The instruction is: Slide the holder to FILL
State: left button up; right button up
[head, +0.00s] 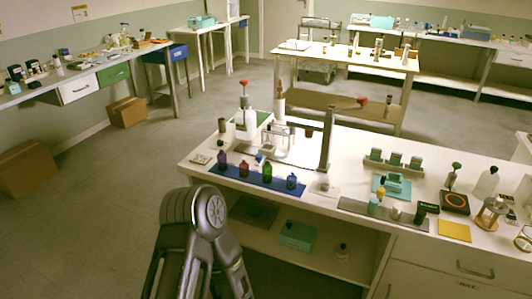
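A small pale frame, which looks like the holder (283,134), stands near the back of the white bench, beside a dark upright post (327,138). I cannot read any FILL mark at this size. In front of it, a row of small coloured bottles, including a purple one (222,164) and a green one (267,173), stands on a blue mat (243,181). One of my arm's dark grey joints rises at the lower middle, left of the bench front. Neither gripper's fingers show in the head view.
To the right are a teal tray (391,186), a black square device with an orange ring (455,202) and a yellow pad (454,230). Open floor (110,225) lies to the left.

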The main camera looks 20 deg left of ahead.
aim_at(264, 154)
jog(key=i+j, duration=0.3)
jog(key=i, duration=0.25)
jog(key=i+j, duration=0.3)
jog(key=i, duration=0.25)
